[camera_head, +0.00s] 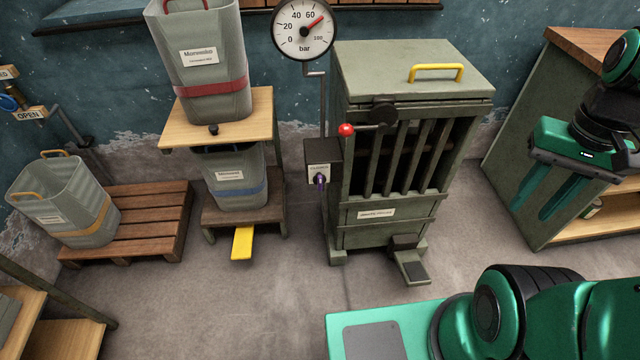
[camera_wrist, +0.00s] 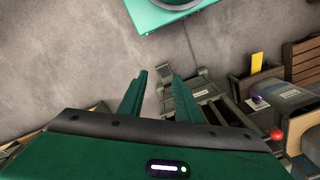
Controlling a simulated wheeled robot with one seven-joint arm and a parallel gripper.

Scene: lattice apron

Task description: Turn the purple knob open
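The purple knob (camera_head: 319,180) sits low on the front of a small dark box (camera_head: 322,156) with a pale label, at the left side of a grey-green slatted cabinet. A purple spot in the wrist view (camera_wrist: 257,99) looks like the same knob, small and far off. My gripper (camera_head: 531,208) is at the right of the head view, well away from the knob, with its fingers pointing down. In the wrist view its two green fingers (camera_wrist: 160,78) stand apart with nothing between them.
The slatted cabinet (camera_head: 400,78) has a red-balled lever (camera_head: 346,130) near the knob and a pedal (camera_head: 412,266) at its foot. A gauge (camera_head: 303,28) hangs above. Bins and a pallet (camera_head: 150,215) stand left. A shelf unit (camera_head: 540,100) is by my gripper. Floor ahead is clear.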

